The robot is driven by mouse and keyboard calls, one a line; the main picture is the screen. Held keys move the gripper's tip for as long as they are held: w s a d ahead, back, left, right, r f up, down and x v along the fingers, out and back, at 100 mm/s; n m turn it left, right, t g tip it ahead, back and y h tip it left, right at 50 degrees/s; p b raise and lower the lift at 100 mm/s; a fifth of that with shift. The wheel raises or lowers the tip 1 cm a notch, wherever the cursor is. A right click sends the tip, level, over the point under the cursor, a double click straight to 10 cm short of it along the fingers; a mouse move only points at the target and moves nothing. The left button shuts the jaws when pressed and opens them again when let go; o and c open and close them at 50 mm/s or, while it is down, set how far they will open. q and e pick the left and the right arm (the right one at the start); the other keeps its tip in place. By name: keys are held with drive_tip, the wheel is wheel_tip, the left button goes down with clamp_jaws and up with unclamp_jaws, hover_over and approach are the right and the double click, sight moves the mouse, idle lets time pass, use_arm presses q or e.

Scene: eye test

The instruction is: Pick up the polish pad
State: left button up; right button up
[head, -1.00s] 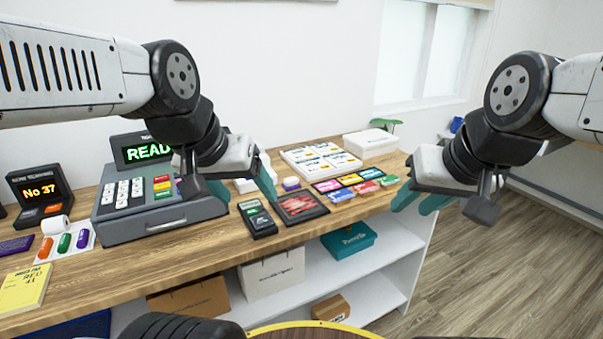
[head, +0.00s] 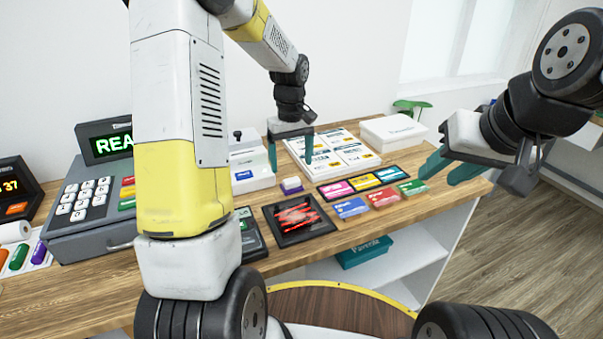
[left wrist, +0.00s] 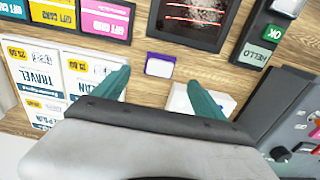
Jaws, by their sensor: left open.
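The polish pad, a small white-topped block with a purple base (head: 291,185), lies on the wooden counter (head: 345,240) behind the black tray with red lines. My left gripper (head: 290,152) is open and empty above and behind the pad, pointing down. In the left wrist view the pad (left wrist: 160,65) shows just beyond and between the spread teal fingertips (left wrist: 158,80), not touched. My right gripper (head: 440,174) is open and empty over the counter's right end, apart from the pad.
Gift cards (head: 351,208) lie right of the black tray (head: 298,218). A board of travel cards (head: 330,152) and a white box (head: 393,131) stand behind. A white holder (head: 250,170) is close left of the pad. The cash register (head: 88,210) is at left, partly hidden by my arm.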

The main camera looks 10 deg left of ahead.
sight(292, 180)
use_arm(q)
wheel_tip(292, 180, down, 8)
drive_tip(key=shift+w+r, duration=0.1)
drive_tip(key=shift+r, duration=0.15)
drive_tip(key=c, duration=1.4)
